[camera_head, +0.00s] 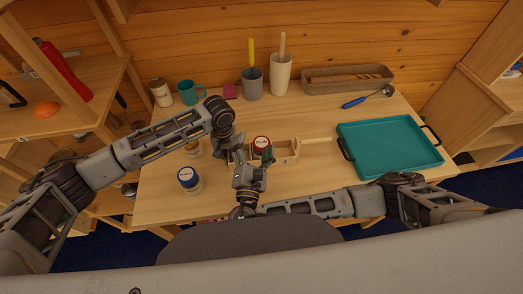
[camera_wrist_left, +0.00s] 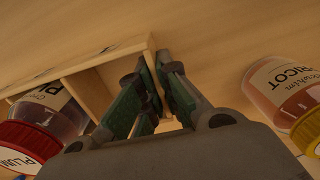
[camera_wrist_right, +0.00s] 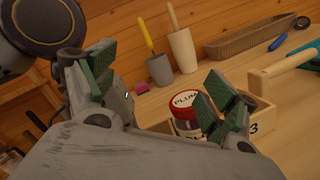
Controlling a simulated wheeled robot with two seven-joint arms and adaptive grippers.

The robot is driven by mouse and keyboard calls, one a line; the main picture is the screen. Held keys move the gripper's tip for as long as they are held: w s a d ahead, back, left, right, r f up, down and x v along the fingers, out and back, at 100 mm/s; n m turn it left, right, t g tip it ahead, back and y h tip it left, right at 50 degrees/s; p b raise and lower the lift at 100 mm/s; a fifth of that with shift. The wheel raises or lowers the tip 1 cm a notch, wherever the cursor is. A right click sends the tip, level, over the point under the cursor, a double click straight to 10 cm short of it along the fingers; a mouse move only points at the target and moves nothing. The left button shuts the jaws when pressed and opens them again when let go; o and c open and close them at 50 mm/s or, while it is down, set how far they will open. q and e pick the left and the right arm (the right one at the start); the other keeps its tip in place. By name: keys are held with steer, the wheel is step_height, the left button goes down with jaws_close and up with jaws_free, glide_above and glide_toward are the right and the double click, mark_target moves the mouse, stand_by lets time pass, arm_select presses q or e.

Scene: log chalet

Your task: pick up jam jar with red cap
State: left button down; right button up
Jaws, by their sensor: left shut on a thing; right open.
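The plum jam jar with a red cap (camera_head: 262,142) stands in a small wooden crate (camera_head: 287,153) on the table. In the right wrist view the jar (camera_wrist_right: 186,104) is upright between my open right fingers (camera_wrist_right: 165,95), apart from them as far as I can tell. My right gripper (camera_head: 254,159) is at the crate's near side in the head view. My left gripper (camera_head: 232,160) is shut on the crate's end wall. In the left wrist view, the left fingers (camera_wrist_left: 160,92) straddle that wall, with the plum jar (camera_wrist_left: 58,112) in the compartment at left.
An apricot jar with yellow cap (camera_wrist_left: 285,95) stands outside the crate, close to my left gripper. A blue-capped jar (camera_head: 189,179) is near the front edge. A teal tray (camera_head: 390,148) lies at right; mug (camera_head: 189,93), cups (camera_head: 253,85) and basket (camera_head: 347,78) stand behind.

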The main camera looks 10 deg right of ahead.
mark_target(262, 145)
steer(key=s+f+n, duration=0.2)
steer(key=s+f+n+g, duration=0.1)
steer(key=s+f+n, duration=0.1)
steer(key=f+n, duration=0.1)
steer(key=s+f+n, duration=0.2)
steer(key=f, duration=0.1)
steer(key=shift+a+f+n, duration=0.15)
steer(key=shift+f+n, duration=0.05)
steer(key=shift+n, duration=0.1)
steer(key=shift+w, duration=0.1)
steer(key=shift+x, duration=3.4)
steer(key=shift+f, duration=0.15)
steer(key=shift+d+x, duration=0.25)
steer(key=shift+x, duration=2.3)
